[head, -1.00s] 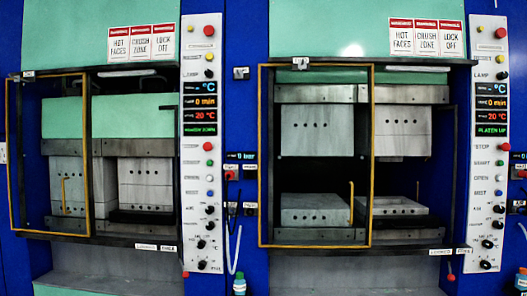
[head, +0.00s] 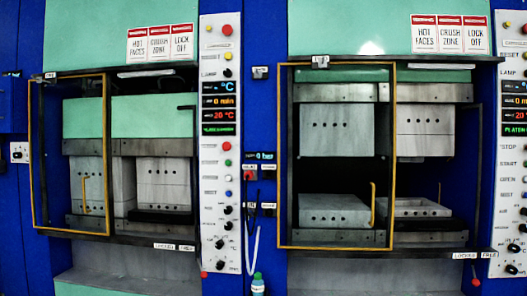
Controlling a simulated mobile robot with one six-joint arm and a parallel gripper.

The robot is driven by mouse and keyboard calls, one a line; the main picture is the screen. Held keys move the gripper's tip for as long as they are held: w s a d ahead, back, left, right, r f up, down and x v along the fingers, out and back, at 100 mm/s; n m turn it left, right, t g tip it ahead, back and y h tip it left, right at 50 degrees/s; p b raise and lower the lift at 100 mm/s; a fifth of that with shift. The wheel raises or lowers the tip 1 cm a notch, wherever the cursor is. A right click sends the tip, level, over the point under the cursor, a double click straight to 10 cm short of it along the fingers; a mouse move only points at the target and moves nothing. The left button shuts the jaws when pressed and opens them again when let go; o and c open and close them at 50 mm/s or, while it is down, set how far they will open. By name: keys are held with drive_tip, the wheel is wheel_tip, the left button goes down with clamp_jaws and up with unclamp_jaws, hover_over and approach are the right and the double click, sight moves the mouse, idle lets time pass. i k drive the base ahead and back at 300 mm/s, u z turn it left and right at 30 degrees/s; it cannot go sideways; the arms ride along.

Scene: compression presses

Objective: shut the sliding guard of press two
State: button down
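Two presses stand side by side, each with a yellow-framed sliding guard. The left press's guard (head: 106,150) stands across the left part of its opening, leaving the right part uncovered. The right press's guard (head: 394,150) also covers only the left part of its opening. Upright yellow handles show on the left guard (head: 85,193) and the right guard (head: 374,205). A small tag sits at the top of each guard, too small to read, so I cannot tell which is press two. My gripper is in neither frame.
Control panels stand right of the left press (head: 221,150) and the right press (head: 511,150). The right press's blocks are apart; the left's are closed together. Lower ledges carry LOCKED and FREE labels (head: 475,254). A bottle (head: 258,286) and hanging cable (head: 252,245) are between the presses.

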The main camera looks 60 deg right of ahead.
sight(371, 223)
drive_tip(key=i, duration=0.95)
drive_tip(key=z, duration=0.05)
